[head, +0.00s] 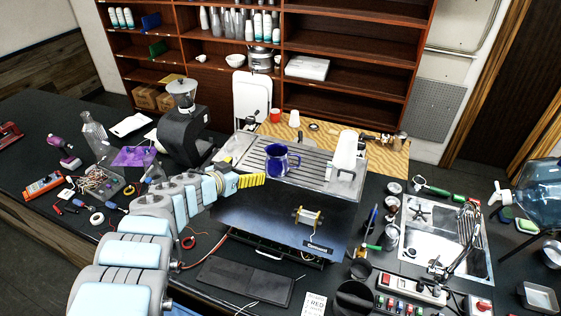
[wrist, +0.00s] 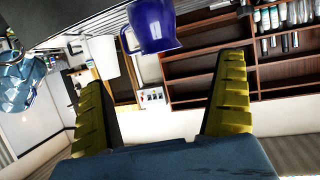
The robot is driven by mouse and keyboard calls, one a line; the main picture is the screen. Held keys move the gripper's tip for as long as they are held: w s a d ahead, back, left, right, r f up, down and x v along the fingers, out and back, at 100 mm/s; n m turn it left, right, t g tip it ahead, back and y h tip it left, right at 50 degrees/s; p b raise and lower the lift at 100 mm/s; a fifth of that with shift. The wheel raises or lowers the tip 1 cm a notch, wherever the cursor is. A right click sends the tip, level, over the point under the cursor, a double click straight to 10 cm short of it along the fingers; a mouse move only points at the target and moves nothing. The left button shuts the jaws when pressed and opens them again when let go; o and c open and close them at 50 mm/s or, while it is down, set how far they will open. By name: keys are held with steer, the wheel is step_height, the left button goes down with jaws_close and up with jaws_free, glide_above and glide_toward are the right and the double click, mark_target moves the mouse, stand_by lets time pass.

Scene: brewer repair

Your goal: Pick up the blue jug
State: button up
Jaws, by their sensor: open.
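The blue jug (head: 279,160) stands upright on the slatted top of the brewer (head: 262,211). In the head view my gripper (head: 252,180), with yellow fingers, is just left of the jug and slightly nearer the camera, apart from it. In the wrist view the blue jug (wrist: 153,25) shows at the top, beyond the fingertips, with its handle on the left. The yellow fingers of my gripper (wrist: 165,75) are spread wide with nothing between them. The picture there is tilted.
A white cup-like container (head: 345,152) stands right of the jug on the brewer top. A black grinder (head: 182,130) stands to the left. A metal sink (head: 445,235) with a tap lies to the right. Tools and parts clutter the black counter. Wooden shelves (head: 340,40) stand behind.

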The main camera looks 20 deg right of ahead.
mark_target(270, 160)
steer(key=shift+s+x, duration=0.15)
steer(key=shift+x, duration=2.3)
steer(key=shift+s+x, duration=0.1)
steer(key=shift+x, duration=2.35)
steer(key=shift+w+d+f, duration=0.15)
steer(key=shift+w+d, duration=0.15)
steer(key=shift+d, duration=0.25)
steer(key=shift+w+d+f, duration=0.3)
steer(key=shift+d+f, duration=0.05)
steer(key=shift+f, duration=0.05)
